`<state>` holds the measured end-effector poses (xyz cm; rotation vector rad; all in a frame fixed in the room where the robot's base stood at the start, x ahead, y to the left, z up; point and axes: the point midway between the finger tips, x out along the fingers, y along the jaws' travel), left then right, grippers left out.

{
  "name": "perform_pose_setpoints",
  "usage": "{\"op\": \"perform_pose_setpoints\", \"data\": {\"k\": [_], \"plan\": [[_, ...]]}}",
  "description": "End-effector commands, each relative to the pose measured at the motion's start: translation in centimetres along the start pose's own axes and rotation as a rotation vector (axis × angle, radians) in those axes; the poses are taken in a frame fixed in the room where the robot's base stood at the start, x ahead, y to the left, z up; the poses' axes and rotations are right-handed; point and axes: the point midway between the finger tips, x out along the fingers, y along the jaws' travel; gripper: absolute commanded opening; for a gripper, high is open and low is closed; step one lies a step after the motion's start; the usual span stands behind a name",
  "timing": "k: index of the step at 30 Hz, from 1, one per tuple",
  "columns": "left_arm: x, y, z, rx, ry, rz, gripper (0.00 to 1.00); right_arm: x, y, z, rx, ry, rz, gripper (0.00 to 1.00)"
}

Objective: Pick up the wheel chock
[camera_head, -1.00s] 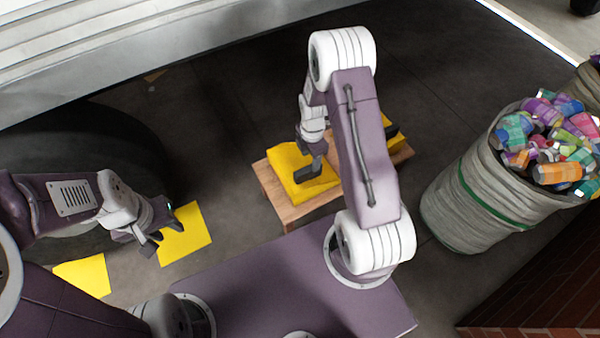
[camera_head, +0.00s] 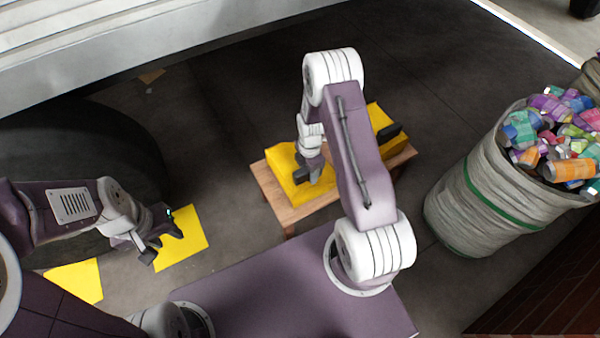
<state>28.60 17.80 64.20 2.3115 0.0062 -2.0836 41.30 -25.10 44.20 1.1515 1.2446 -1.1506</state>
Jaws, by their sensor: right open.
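A yellow wheel chock (camera_head: 284,163) lies on a small wooden stand (camera_head: 273,193) in the middle of the view. A second yellow piece with a black part (camera_head: 383,120) shows on the stand to the right, behind my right arm; I cannot tell whether it is a separate chock. My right gripper (camera_head: 308,177) is open, at the left yellow chock; its fingers overlap the chock and I cannot tell whether they touch. My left gripper (camera_head: 160,243) is open and empty, above a yellow square (camera_head: 189,233) on the floor.
A large dark tyre (camera_head: 95,140) stands at the left below a pale vehicle body (camera_head: 120,50). Another yellow square (camera_head: 75,280) lies at the lower left. A grey sack (camera_head: 480,200) full of colourful cans stands at the right. The dark floor behind the stand is clear.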

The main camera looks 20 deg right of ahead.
Motion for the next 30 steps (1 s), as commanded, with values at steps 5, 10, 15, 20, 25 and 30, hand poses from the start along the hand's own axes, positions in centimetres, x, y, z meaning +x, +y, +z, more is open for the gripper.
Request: {"op": "perform_pose_setpoints", "data": {"k": [5, 10, 15, 20, 25, 30], "plan": [[-0.03, 0.00, -0.01, 0.000, 0.000, 0.000, 0.36, 0.03, -0.03, 0.00, 0.000, 0.000, -0.001, 0.53], [-0.02, 0.00, -0.01, 0.000, 0.000, 0.000, 0.36, 0.25, -0.02, 0.00, 0.000, 0.000, -0.001, 0.53], [-0.01, 0.00, 0.00, 0.000, 0.000, 0.000, 0.36, 0.44, -0.02, 0.00, 0.000, 0.000, -0.001, 0.53], [-0.01, 0.00, 0.00, 0.000, 0.000, 0.000, 0.36, 0.45, -0.02, 0.00, 0.000, 0.000, 0.000, 0.53], [-0.01, 0.00, 0.00, 0.000, 0.000, 0.000, 0.36, 0.45, -0.02, 0.00, 0.000, 0.000, -0.001, 0.17], [-0.03, 0.00, -0.01, 0.000, 0.000, 0.000, 0.36, 0.37, 0.06, 0.02, 0.000, 0.000, 0.002, 0.00]]}}
